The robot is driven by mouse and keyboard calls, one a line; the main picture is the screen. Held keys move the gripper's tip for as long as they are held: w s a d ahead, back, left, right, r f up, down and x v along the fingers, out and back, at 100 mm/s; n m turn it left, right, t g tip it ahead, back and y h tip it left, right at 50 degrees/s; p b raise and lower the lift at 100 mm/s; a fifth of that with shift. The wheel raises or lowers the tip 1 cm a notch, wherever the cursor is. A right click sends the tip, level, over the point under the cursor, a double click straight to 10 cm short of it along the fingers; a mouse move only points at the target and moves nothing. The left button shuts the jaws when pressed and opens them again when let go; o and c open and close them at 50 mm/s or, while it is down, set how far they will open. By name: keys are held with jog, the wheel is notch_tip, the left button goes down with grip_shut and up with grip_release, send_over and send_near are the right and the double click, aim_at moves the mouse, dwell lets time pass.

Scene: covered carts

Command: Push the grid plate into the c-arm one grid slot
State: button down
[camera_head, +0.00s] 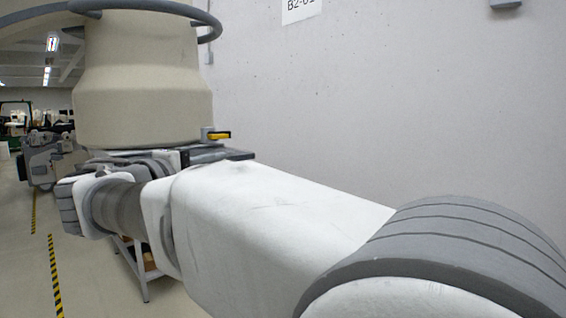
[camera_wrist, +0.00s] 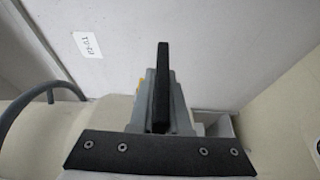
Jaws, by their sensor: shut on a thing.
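The C-arm housing (camera_head: 142,80) is a large beige drum in the upper left of the head view. It also shows at the left of the wrist view (camera_wrist: 45,128). Thin dark layers (camera_head: 238,154) stick out under it to the right; I cannot tell which is the grid plate or see the slot opening. A yellow and black part (camera_head: 218,135) sits just above them. My gripper (camera_wrist: 162,50) shows in the wrist view as an upright dark finger before a grey bracket. It is shut on the grid plate, which is mostly hidden. My arm hides it in the head view.
A concrete wall (camera_head: 400,100) stands close behind and to the right. A grey ring rail (camera_head: 211,22) curves round the housing. A white-legged stand (camera_head: 128,262) is below. Open floor (camera_head: 90,275) with striped tape lies at the left, with equipment (camera_head: 42,155) farther back.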

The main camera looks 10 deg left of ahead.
jog(key=shift+w+a+r+p, duration=0.1)
jog(key=shift+w+a+p, duration=1.35)
jog(key=shift+a, duration=0.2)
jog(key=shift+w+a+f+p, duration=0.1)
jog(key=shift+w+a+p, duration=1.25)
jog(key=shift+a+p, duration=0.2)
jog(key=shift+w+a+r+p, duration=0.1)
jog(key=shift+w+a+p, duration=1.35)
jog(key=shift+a, duration=0.25)
dwell(0.3)
jog(key=c, duration=0.8)
grip_release()
jog(key=shift+s, duration=0.1)
jog(key=shift+s+a+f, duration=0.1)
jog(key=shift+s+f, duration=0.05)
jog(key=shift+f, duration=0.05)
jog(key=b+v, duration=0.4)
jog(key=v, duration=1.3)
jog(key=shift+r+b, duration=0.2)
jog(key=shift+b, duration=0.2)
